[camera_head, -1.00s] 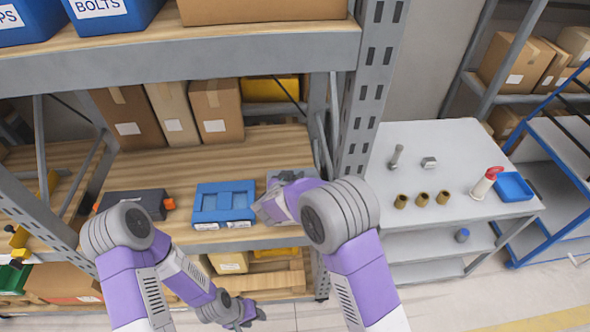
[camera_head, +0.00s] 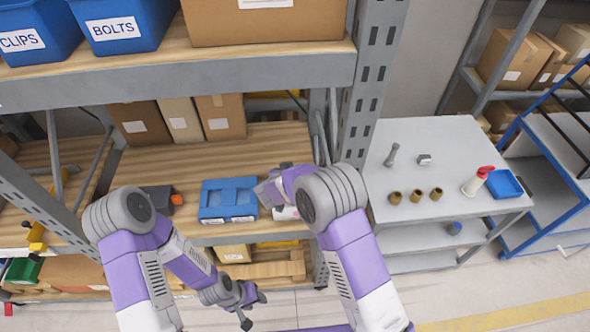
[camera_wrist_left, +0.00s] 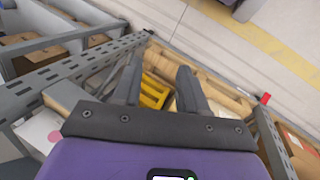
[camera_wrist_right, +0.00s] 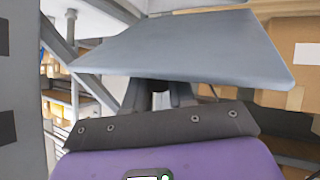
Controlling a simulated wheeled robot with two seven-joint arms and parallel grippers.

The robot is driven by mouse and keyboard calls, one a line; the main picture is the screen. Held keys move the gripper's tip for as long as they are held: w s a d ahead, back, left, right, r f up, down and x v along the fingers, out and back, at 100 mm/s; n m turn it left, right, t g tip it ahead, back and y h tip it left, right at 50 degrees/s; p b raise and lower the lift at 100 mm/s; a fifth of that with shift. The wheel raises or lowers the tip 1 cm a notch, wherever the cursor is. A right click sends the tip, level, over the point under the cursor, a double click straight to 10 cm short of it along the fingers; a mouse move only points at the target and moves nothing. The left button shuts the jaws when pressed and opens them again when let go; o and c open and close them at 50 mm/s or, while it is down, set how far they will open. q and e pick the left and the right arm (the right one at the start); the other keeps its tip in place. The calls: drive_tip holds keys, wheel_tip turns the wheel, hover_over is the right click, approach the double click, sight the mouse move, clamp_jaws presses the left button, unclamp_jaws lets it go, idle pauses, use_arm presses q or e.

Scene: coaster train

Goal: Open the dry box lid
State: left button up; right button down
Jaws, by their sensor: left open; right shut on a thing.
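The dry box (camera_head: 286,213) sits at the right end of the wooden shelf in the head view. Its pale inside, with a pinkish patch, shows below my right wrist. The rest is hidden by my right arm. The grey lid (camera_wrist_right: 185,50) spans the right wrist view as a raised, tilted panel. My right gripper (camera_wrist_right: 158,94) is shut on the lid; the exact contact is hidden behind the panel. My left gripper (camera_head: 247,303) is open and empty, low in front of the shelf, apart from the box. Its spread fingers also show in the left wrist view (camera_wrist_left: 160,82).
A blue case (camera_head: 228,184) lies left of the dry box, and a dark case (camera_head: 157,198) farther left. A steel upright (camera_head: 362,85) stands right of my right arm. The grey side table (camera_head: 450,150) holds brass cylinders and a blue tray (camera_head: 504,184). Cartons stand behind.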

use_arm(q)
drive_tip(key=shift+w+d+f, duration=0.1)
drive_tip(key=shift+w+d, duration=0.05)
drive_tip(key=shift+d, duration=0.05)
drive_tip(key=c, duration=0.4)
drive_tip(key=w+d+n+t, duration=0.1)
drive_tip(key=w+d+f+h, duration=0.1)
drive_tip(key=w+d, duration=0.1)
drive_tip(key=w+d+n+t, duration=0.1)
drive_tip(key=d, duration=0.1)
drive_tip(key=shift+w+d+f+n+t, duration=0.25)
drive_tip(key=shift+w+f+n+t, duration=0.05)
clamp_jaws()
drive_tip(key=w+d+r+n+t+h, duration=0.2)
drive_tip(key=w+d+r+n+t, duration=0.1)
drive_tip(key=w+d+n+t, duration=0.3)
drive_tip(key=w+d+r+n+t+h, duration=0.1)
drive_tip(key=w+d+r+n+t, duration=0.3)
drive_tip(key=d+n, duration=0.4)
drive_tip(key=w+a+r+n+t+y, duration=0.1)
drive_tip(key=w+r+n+t+y, duration=0.2)
drive_tip(key=n, duration=0.5)
drive_tip(key=w+a+r+n+t+y, duration=0.2)
drive_tip(key=w+r+n+y, duration=0.3)
drive_tip(key=w+n, duration=0.3)
drive_tip(key=shift+w+r+n+t, duration=0.4)
drive_tip(key=shift+w+r+t, duration=0.5)
drive_tip(key=shift+w, duration=0.2)
